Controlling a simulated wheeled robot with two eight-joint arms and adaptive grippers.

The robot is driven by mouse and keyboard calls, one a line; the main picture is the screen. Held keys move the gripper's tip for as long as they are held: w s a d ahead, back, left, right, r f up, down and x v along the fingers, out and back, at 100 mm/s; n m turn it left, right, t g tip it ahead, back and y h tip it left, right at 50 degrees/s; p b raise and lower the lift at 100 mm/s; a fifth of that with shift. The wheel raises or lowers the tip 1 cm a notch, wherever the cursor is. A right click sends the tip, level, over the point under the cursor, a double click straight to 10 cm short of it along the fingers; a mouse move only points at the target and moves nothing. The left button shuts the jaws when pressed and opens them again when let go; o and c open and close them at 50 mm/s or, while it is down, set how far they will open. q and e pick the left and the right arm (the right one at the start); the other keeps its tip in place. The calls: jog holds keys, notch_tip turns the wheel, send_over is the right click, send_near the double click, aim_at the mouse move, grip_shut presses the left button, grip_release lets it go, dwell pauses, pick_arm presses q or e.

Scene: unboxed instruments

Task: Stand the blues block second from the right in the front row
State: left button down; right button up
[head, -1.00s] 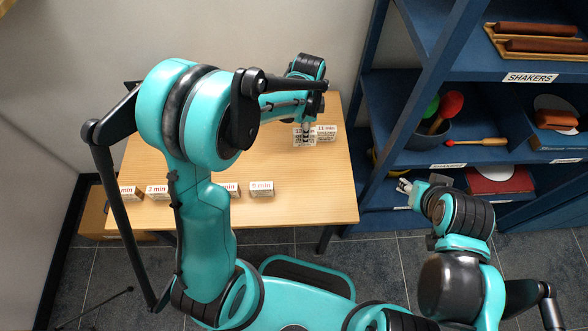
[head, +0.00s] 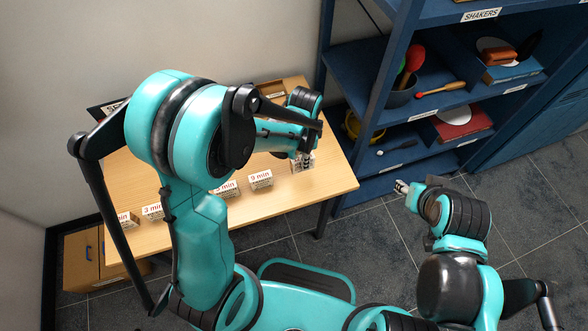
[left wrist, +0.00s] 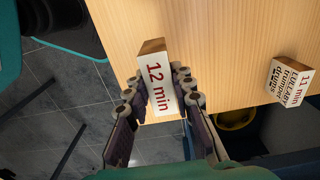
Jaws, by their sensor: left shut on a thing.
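My left gripper (head: 303,160) is shut on a block marked 12 min (left wrist: 157,82), which also shows under the gripper in the head view (head: 302,166). In the left wrist view the block is upright between the fingers, over the table's front edge area; I cannot tell its height. Its style word is not visible. In the head view it is right of the 9 min block (head: 260,180). The front row also shows a 3 min block (head: 152,212), another to its left (head: 128,220) and one partly behind my arm (head: 228,189). My right gripper (head: 402,187) is over the floor, jaws unclear.
The wooden table (head: 300,193) is bare in front of the row. Blue shelves (head: 350,75) with instruments stand close on its right.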

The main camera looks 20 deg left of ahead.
aim_at(294, 167)
pick_arm(q)
jog(key=a+f, duration=0.1)
jog(key=a, duration=0.1)
jog(key=shift+s+a+f, duration=0.1)
jog(key=shift+a+f, duration=0.25)
jog(key=shift+f, duration=0.05)
notch_tip(294, 167, down, 3)
jog(key=shift+f+b, duration=0.15)
jog(key=shift+b, duration=0.95)
jog(key=shift+f, duration=0.3)
jog(key=shift+f, duration=0.1)
jog(key=c, duration=1.3)
grip_release()
